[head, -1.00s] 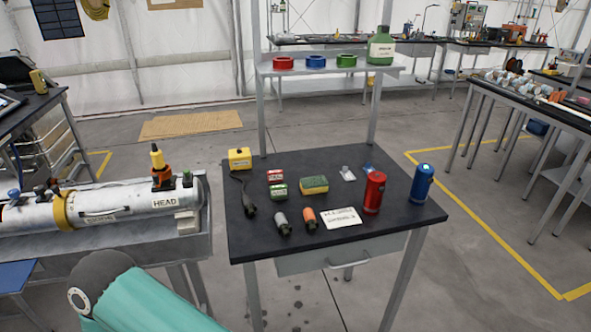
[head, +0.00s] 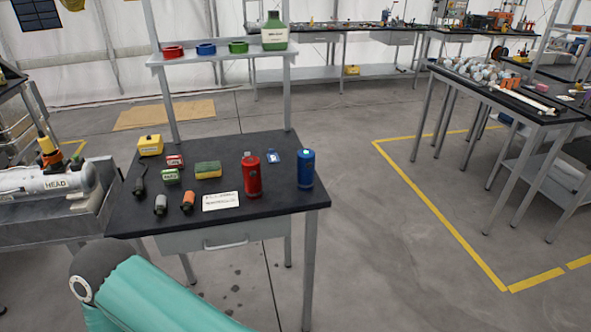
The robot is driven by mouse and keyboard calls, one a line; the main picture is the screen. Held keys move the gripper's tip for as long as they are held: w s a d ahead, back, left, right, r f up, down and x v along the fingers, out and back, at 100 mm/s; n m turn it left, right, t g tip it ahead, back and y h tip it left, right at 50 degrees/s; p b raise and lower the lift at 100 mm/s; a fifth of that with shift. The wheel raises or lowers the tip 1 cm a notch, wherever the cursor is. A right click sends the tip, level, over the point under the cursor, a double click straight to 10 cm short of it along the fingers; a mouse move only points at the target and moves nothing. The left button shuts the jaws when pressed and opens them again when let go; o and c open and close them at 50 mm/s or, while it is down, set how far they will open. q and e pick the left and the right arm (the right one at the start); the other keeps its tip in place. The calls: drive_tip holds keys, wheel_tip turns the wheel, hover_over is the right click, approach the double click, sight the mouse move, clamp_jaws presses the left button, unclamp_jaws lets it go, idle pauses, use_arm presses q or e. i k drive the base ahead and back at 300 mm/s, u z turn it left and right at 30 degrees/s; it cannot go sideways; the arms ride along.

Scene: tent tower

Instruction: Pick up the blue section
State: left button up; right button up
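The blue section (head: 306,169) is a short blue cylinder standing upright near the right edge of the dark table (head: 275,206). A red cylinder (head: 251,175) with a pale cap stands upright to its left, with a gap between them. A small blue item (head: 274,156) lies behind, between the two. Neither of my grippers is in view. Only a teal and black part of my arm shows at the bottom left, below the table.
The table also bears a yellow box (head: 150,145), a sponge (head: 208,170), a white card (head: 220,201) and several small items. A shelf (head: 220,57) above its back edge holds coloured rings and a green bottle (head: 274,32). Floor right of the table is clear.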

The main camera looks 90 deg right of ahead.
sight(305, 177)
drive_tip(key=z, duration=0.05)
drive_tip(key=k, duration=1.7)
drive_tip(key=z, duration=1.25)
drive_tip(key=i, duration=1)
drive_tip(key=z, duration=0.15)
